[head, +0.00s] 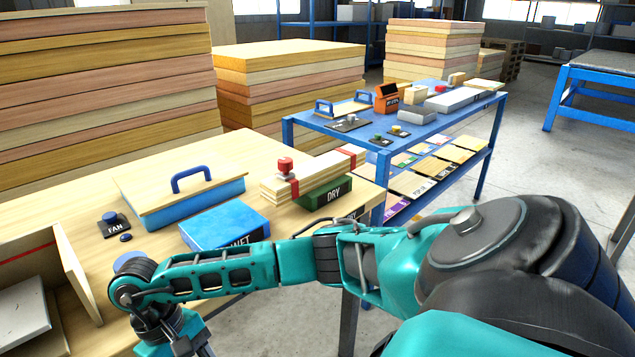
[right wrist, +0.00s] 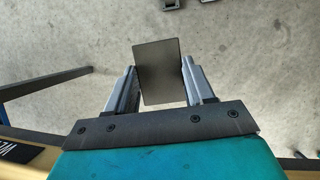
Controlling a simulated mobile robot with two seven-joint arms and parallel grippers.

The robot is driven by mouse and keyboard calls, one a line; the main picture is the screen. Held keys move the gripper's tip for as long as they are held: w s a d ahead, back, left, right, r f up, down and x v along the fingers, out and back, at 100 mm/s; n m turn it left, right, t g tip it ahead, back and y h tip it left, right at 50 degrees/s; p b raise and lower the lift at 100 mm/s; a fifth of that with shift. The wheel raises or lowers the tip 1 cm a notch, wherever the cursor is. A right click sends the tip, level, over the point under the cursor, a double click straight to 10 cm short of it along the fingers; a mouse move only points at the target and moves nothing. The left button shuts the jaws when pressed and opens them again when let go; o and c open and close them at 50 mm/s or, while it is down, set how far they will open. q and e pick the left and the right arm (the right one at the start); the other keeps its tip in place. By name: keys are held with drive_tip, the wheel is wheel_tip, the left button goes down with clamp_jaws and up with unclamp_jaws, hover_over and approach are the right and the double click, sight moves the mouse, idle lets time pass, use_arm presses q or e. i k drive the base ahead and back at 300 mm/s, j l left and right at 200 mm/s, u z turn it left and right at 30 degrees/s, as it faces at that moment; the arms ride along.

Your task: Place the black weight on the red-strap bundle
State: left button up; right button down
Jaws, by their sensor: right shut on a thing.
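The red-strap bundle (head: 316,172) is a stack of pale wood strips with red straps, on the table and against a green block marked DRY (head: 325,194). A red knob (head: 285,166) stands on its near end. My right gripper (right wrist: 159,68) is shut on a dark, flat rectangular block, which I take for the black weight (right wrist: 158,85). In the right wrist view, concrete floor shows behind it. In the head view, my right arm crosses the foreground to the lower left, where the gripper is partly cut off; the weight is hidden there. My left gripper is not in view.
A blue tray with a handled wooden lid (head: 180,190) and a blue block (head: 222,226) stand on the table, near the FAN button (head: 110,220). An open wooden box (head: 40,285) is at the lower left. A blue cart (head: 400,150) stands behind.

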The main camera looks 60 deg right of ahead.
sight(328, 160)
drive_tip(key=l, duration=0.4)
drive_tip(key=k+l+u, duration=0.15)
drive_tip(key=l, duration=0.3)
drive_tip(key=k+l, duration=0.1)
drive_tip(key=l, duration=0.3)
drive_tip(key=k+l+u, duration=0.15)
drive_tip(key=l, duration=0.65)
drive_tip(key=k+l+u, duration=0.15)
drive_tip(key=l, duration=0.25)
drive_tip(key=k+l, duration=0.15)
drive_tip(key=l, duration=0.25)
drive_tip(key=k+l+u, duration=0.15)
drive_tip(key=l, duration=0.25)
